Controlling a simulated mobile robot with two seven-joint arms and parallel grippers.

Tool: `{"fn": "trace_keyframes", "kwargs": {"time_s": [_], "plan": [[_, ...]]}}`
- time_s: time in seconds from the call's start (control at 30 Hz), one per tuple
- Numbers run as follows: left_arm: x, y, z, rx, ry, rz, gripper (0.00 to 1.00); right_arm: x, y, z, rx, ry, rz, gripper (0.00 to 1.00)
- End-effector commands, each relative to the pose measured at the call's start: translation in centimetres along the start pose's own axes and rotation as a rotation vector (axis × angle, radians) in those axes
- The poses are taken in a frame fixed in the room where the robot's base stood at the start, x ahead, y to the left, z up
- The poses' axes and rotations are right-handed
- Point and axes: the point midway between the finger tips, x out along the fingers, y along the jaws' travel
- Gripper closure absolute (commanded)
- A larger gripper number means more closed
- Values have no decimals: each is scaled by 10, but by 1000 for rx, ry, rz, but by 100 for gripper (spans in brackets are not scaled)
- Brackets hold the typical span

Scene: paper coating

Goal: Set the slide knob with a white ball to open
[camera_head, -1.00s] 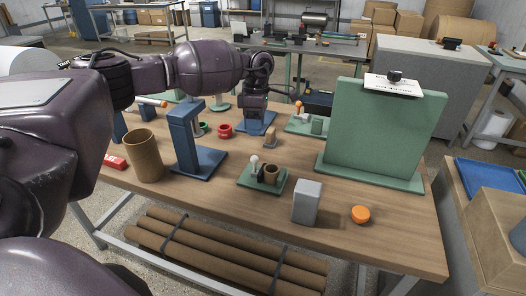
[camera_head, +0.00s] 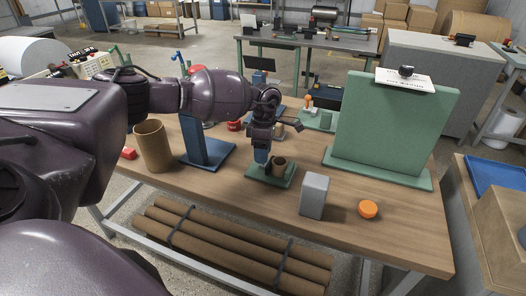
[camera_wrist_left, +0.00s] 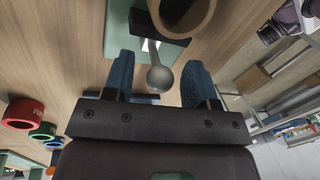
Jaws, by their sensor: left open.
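In the head view this green base (camera_head: 288,181) sits on the wooden table, and the ball is hidden behind my left gripper (camera_head: 262,158). My left gripper, which also shows in the left wrist view (camera_wrist_left: 158,68), is open. Its two blue fingers stand on either side of the ball, with visible gaps. My right gripper is out of view.
A grey block (camera_head: 314,195) and an orange disc (camera_head: 368,209) are to the right. A green upright panel (camera_head: 395,125) stands behind them. Another green base with an orange knob (camera_head: 308,101) is farther back. A blue stand (camera_head: 195,142) and a cardboard tube (camera_head: 153,146) are left.

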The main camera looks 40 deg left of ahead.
Motion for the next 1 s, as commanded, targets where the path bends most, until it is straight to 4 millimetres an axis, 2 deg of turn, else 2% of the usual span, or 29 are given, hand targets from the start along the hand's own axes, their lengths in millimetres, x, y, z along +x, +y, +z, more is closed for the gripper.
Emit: {"fn": "trace_keyframes", "kwargs": {"time_s": [0.17, 0.2, 0.53, 0.7, 0.9, 1.0], "plan": [[0, 0, 0, 0, 0, 0, 48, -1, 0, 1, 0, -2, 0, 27], [0, 0, 0, 0, 0, 0, 51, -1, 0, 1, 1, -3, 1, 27], [0, 0, 0, 1, 0, 0, 100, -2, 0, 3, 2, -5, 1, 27], [0, 0, -1, 0, 0, 0, 100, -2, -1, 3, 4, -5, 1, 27], [-1, 4, -21, -2, 3, 0, 100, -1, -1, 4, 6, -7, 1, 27], [-1, 4, -21, 0, 2, 1, 100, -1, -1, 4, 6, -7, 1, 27]]}}
